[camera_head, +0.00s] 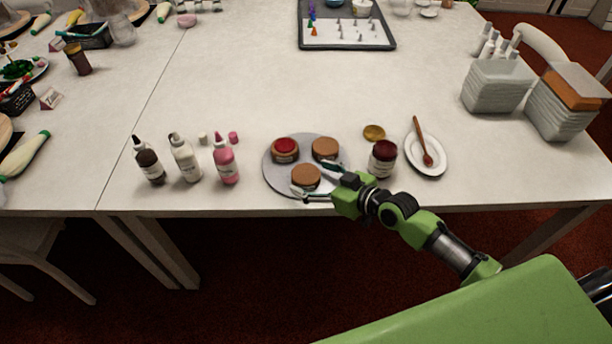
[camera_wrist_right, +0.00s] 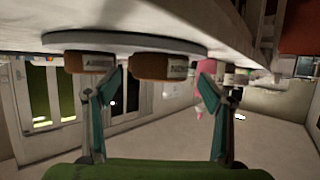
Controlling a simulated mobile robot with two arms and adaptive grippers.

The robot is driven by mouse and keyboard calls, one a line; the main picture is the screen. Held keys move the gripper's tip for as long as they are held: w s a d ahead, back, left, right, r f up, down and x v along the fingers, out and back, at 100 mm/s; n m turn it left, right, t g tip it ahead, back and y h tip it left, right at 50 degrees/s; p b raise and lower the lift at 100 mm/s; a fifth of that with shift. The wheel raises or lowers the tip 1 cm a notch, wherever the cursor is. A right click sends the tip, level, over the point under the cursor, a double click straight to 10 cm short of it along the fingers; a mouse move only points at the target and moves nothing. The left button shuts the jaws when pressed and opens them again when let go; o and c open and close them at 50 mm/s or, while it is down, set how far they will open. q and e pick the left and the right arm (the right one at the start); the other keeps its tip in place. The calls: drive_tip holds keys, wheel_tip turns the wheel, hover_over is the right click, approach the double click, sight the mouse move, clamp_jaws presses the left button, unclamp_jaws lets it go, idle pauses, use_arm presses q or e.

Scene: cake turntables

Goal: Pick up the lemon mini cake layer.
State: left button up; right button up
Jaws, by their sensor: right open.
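Three round brown mini cake layers sit on a grey round turntable (camera_head: 275,173): a front one (camera_head: 306,175), a back right one (camera_head: 324,148) and a red-topped back left one (camera_head: 285,148). I cannot tell which is lemon; the labels on their sides are too small to read. My right gripper (camera_head: 311,177) is open at the turntable's front right, one finger on each side of the front layer. The right wrist view looks upside down. There a labelled layer (camera_wrist_right: 160,66) shows between the open fingers, with another layer (camera_wrist_right: 90,62) beside the left finger. My left gripper is out of view.
A dark red-brown jar (camera_head: 383,158) stands right of the turntable, close to my right gripper. A white plate with a wooden spoon (camera_head: 421,140) lies farther right. Several squeeze bottles, including a pink one (camera_head: 226,162), stand left.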

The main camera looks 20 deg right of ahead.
sight(310, 176)
drive_tip(key=x, duration=0.3)
drive_tip(key=shift+w+f, duration=0.15)
drive_tip(key=shift+w, duration=0.05)
drive_tip(key=c, duration=1.2)
